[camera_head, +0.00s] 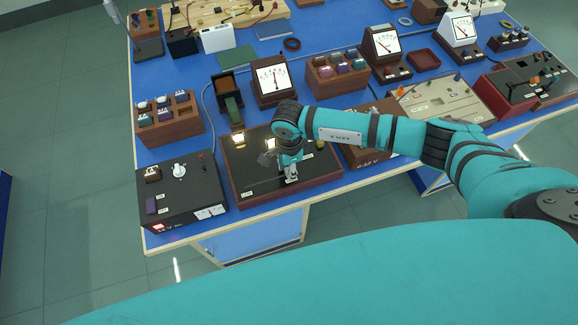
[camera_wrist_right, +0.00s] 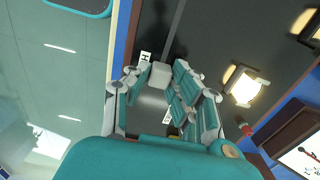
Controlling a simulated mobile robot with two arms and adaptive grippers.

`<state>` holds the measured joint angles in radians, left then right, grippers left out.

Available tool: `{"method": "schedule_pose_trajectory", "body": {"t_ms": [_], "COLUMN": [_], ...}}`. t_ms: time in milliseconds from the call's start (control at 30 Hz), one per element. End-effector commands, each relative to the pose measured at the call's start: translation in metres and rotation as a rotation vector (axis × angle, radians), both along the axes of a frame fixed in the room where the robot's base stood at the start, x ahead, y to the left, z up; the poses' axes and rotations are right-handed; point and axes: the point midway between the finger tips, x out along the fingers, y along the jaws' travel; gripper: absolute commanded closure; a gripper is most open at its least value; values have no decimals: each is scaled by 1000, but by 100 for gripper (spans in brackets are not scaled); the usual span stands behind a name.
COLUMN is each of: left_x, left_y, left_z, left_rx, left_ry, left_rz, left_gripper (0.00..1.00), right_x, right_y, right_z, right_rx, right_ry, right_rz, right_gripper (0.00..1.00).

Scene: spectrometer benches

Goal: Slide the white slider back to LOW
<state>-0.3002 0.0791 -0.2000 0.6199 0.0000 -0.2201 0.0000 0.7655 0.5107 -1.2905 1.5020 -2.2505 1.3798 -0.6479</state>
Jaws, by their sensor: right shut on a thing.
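The white slider (camera_wrist_right: 160,74) shows as a pale block between the fingertips of my right gripper (camera_wrist_right: 157,82) in the right wrist view. The gripper is shut on it. The slider itself is hidden there by the gripper. My left gripper is not in view.
A lit lamp (camera_wrist_right: 243,86) stands on the panel beside the gripper. A black box with a white knob (camera_head: 179,171) is left of the panel. A meter (camera_head: 271,78) and wooden blocks (camera_head: 170,127) stand behind. Open floor lies beyond the table's front edge.

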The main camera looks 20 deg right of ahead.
Motion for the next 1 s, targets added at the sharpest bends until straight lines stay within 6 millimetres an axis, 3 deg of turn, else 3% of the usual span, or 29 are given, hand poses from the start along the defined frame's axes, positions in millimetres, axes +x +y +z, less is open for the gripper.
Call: {"method": "schedule_pose_trajectory", "body": {"t_ms": [267,367,600,700,1000], "left_x": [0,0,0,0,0], "left_y": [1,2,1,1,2], "left_z": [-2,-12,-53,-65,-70], "left_rx": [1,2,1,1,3], "left_ry": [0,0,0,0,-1], "left_rz": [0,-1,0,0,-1], "left_gripper": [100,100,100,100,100], "right_x": [0,0,-2,-3,-5], "right_y": [3,19,88,108,126], "right_z": [-1,-4,-7,-5,1], "right_rx": [1,4,8,6,4], "right_ry": [-1,-2,-4,-4,0], "right_rz": [1,4,8,6,1], "right_gripper": [100,100,100,100,100]}}
